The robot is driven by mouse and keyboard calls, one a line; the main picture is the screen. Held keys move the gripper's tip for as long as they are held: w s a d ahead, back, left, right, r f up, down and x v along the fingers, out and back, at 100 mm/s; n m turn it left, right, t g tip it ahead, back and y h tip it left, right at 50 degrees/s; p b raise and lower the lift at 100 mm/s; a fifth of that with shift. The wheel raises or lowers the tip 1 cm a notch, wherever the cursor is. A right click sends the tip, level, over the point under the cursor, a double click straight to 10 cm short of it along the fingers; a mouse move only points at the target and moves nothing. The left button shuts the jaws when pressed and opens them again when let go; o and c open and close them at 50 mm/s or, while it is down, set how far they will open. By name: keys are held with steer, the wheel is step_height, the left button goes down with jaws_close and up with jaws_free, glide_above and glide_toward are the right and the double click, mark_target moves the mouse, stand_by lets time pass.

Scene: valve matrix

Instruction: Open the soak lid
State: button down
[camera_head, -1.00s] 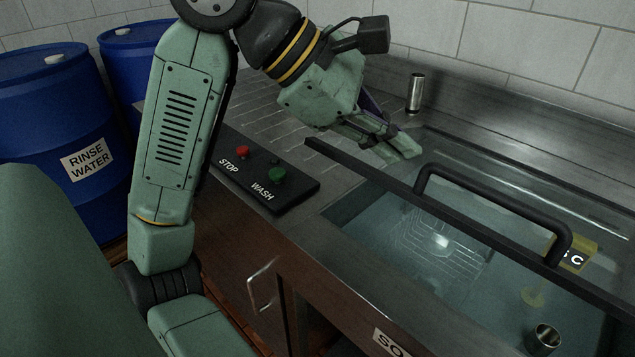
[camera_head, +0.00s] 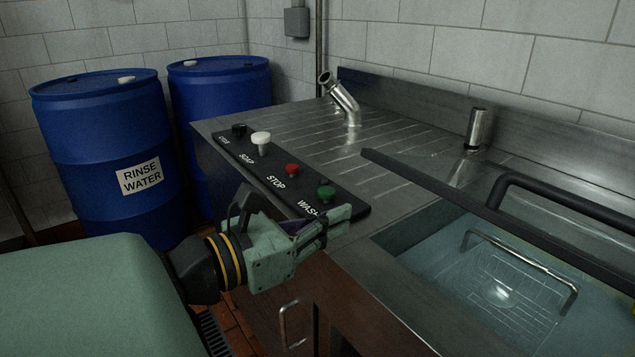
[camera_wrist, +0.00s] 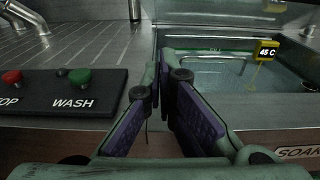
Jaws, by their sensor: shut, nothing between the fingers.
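The soak lid has a dark front bar (camera_head: 480,206) with a black handle (camera_head: 560,197). In the head view the bar appears raised above the rim of the water-filled soak basin (camera_head: 410,235), so the lid looks tilted up; how far is hard to tell. My gripper (camera_head: 345,219) is shut and empty, in front of the counter by the button panel, left of the basin and apart from the handle. In the wrist view my gripper (camera_wrist: 161,62) points toward the basin, with the fingertips together. The handle does not clearly show there.
A black panel (camera_head: 285,176) carries several buttons, including green WASH (camera_head: 326,193) and red STOP (camera_head: 292,170). A wire basket (camera_head: 520,285) sits in the water. A metal faucet (camera_head: 345,102) and a short metal post (camera_head: 477,128) stand behind. Blue drums (camera_head: 105,150) stand left.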

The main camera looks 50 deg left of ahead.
steer(key=w+p, duration=0.1)
steer(key=w, duration=0.4)
steer(key=shift+w+d+r, duration=0.1)
steer(key=shift+w+d, duration=0.05)
steer(key=shift+w, duration=0.15)
steer(key=r+p, duration=0.1)
steer(key=r, duration=0.2)
steer(key=shift+w+r+p, duration=0.2)
steer(key=shift+w+p, duration=0.2)
